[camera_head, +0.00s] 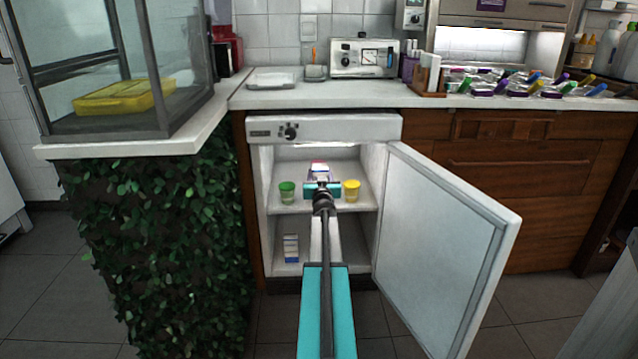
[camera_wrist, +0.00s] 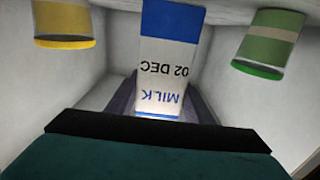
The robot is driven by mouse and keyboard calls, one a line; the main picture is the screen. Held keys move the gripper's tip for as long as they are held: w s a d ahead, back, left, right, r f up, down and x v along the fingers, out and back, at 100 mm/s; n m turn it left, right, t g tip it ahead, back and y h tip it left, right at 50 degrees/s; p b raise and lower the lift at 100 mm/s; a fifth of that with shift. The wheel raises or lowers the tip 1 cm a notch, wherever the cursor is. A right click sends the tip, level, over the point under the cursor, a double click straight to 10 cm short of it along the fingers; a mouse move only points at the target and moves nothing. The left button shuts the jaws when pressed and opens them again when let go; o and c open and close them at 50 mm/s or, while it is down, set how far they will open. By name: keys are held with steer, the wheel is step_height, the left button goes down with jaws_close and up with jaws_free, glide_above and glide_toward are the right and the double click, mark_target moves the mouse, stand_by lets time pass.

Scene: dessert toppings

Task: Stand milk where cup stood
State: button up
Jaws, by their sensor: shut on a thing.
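A milk carton (camera_head: 319,169), white with a blue band, is inside the open fridge at the upper shelf. In the wrist view the milk carton (camera_wrist: 166,75) appears upside down, with "MILK" and "02 DEC" on its face. My gripper (camera_head: 322,185) reaches into the fridge and is shut on the carton, its dark fingers (camera_wrist: 163,98) on either side. A green cup (camera_head: 287,192) stands to the left and a yellow cup (camera_head: 351,190) to the right, both apart from the carton. I cannot tell whether the carton touches the shelf.
Another white carton with blue bands (camera_head: 291,248) stands on the fridge's lower level. The fridge door (camera_head: 440,245) hangs open to the right. The fridge walls (camera_wrist: 45,85) are close on both sides. A leafy counter front (camera_head: 160,240) is at the left.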

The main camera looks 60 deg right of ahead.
steer(key=shift+f+b, duration=0.35)
steer(key=shift+f, duration=0.25)
steer(key=shift+f, duration=0.1)
steer(key=o, duration=1.5)
steer(key=shift+f, duration=0.1)
steer(key=shift+c, duration=0.2)
steer(key=shift+r, duration=0.2)
steer(key=p+v, duration=0.2)
steer(key=v, duration=1)
steer(key=shift+p, duration=0.4)
steer(key=shift+s, duration=0.1)
